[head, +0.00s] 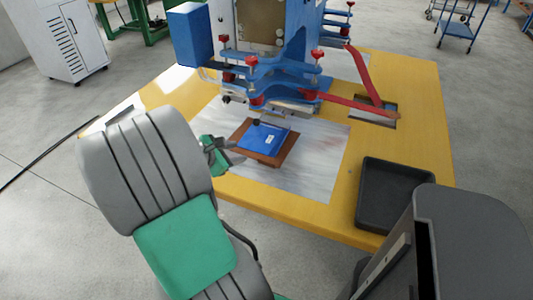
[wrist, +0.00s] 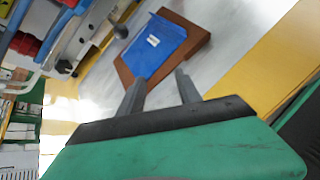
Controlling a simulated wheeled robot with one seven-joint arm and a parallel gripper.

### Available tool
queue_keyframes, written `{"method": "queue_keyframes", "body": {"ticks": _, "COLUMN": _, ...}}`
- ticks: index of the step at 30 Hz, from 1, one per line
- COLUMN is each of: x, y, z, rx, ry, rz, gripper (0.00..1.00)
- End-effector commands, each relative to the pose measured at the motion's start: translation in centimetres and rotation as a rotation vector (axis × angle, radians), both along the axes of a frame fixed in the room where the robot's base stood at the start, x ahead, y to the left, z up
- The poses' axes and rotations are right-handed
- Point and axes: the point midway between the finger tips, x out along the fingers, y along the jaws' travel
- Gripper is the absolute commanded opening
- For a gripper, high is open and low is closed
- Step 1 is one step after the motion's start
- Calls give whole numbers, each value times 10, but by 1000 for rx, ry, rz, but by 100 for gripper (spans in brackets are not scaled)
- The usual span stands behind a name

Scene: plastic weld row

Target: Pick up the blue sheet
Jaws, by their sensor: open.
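The blue sheet (head: 262,138) lies flat on a brown board (head: 283,157) on the table, with a small white label on it. In the wrist view the blue sheet (wrist: 152,46) sits on the brown board (wrist: 196,42), just beyond the fingertips. My gripper (head: 226,145) is at the left edge of the board in the head view. In the wrist view my gripper (wrist: 160,82) has its two fingers apart with nothing between them. I cannot tell whether a fingertip touches the board.
A blue welding machine with red knobs (head: 270,80) stands right behind the sheet, its parts partly overhanging the board. A black tray (head: 367,215) sits at the right on the yellow table (head: 300,212). Bare grey plate (head: 325,150) lies right of the board.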

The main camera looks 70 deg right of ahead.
Motion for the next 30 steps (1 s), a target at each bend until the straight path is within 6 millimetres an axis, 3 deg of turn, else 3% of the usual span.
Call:
{"method": "queue_keyframes", "body": {"ticks": 1, "x": -28, "y": -18, "z": -16, "rx": -18, "ry": 147, "rz": 8, "gripper": 41}}
{"method": "queue_keyframes", "body": {"ticks": 3, "x": -55, "y": -34, "z": -15, "rx": -29, "ry": 312, "rz": 27, "gripper": 41}}
{"method": "queue_keyframes", "body": {"ticks": 6, "x": -73, "y": -45, "z": -12, "rx": -30, "ry": 433, "rz": 41, "gripper": 41}}
{"method": "queue_keyframes", "body": {"ticks": 21, "x": -106, "y": -105, "z": -39, "rx": -29, "ry": 449, "rz": 45, "gripper": 41}}
{"method": "queue_keyframes", "body": {"ticks": 27, "x": -105, "y": -107, "z": -38, "rx": -30, "ry": 447, "rz": 48, "gripper": 41}}
{"method": "queue_keyframes", "body": {"ticks": 30, "x": -105, "y": -107, "z": -38, "rx": -30, "ry": 447, "rz": 48, "gripper": 34}}
